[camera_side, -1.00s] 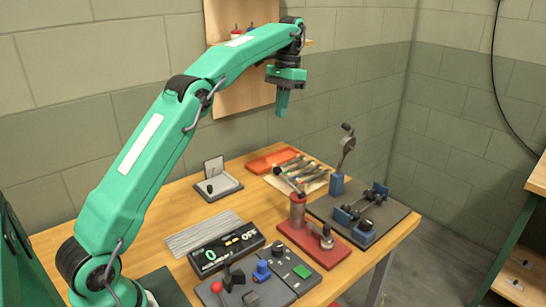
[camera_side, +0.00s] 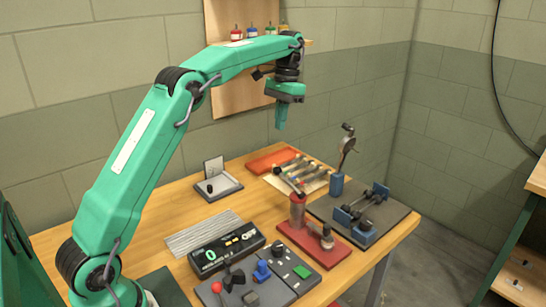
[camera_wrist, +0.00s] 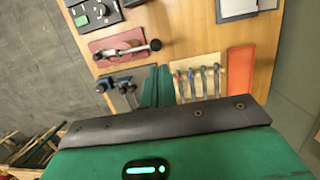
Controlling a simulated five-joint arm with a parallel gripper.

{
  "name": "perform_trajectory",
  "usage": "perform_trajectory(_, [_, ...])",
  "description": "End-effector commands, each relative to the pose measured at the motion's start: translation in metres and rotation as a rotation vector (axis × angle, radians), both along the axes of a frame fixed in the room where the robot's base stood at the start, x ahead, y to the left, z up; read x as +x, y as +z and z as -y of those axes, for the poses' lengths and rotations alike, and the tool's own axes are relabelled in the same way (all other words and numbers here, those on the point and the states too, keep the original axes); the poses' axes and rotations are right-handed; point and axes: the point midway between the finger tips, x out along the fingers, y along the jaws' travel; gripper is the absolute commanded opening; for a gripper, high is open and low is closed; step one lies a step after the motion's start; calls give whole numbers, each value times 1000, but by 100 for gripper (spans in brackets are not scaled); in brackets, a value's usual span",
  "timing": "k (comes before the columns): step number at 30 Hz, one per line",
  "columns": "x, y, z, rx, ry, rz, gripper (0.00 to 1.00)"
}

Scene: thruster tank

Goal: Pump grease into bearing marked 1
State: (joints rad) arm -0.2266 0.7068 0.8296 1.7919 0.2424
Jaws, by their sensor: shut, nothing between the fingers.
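My gripper (camera_side: 280,127) is shut and empty, pointing down, high above the back of the bench. In the wrist view its green fingers (camera_wrist: 157,86) lie together. A lever-type pump (camera_side: 298,211) with a grey-red cylinder stands on a red base; it also shows in the wrist view (camera_wrist: 121,48). Right of it, blue blocks carry a dark shaft (camera_side: 362,211) on a dark plate (camera_side: 399,211); I take these to be the bearings. No bearing number is readable. The gripper is clear of all these things.
A control box with a "0" and "OFF" display (camera_side: 228,250) stands in front, beside a panel with red and blue knobs (camera_side: 262,270). An upright gauge (camera_side: 343,155), several coloured-tip tools (camera_wrist: 200,86) and an orange tray (camera_wrist: 240,72) are at the back.

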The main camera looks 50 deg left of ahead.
Motion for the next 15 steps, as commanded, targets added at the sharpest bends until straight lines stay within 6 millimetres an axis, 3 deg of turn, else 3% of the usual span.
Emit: perform_trajectory(15, [-9,-49,6,1,-1,-1,0])
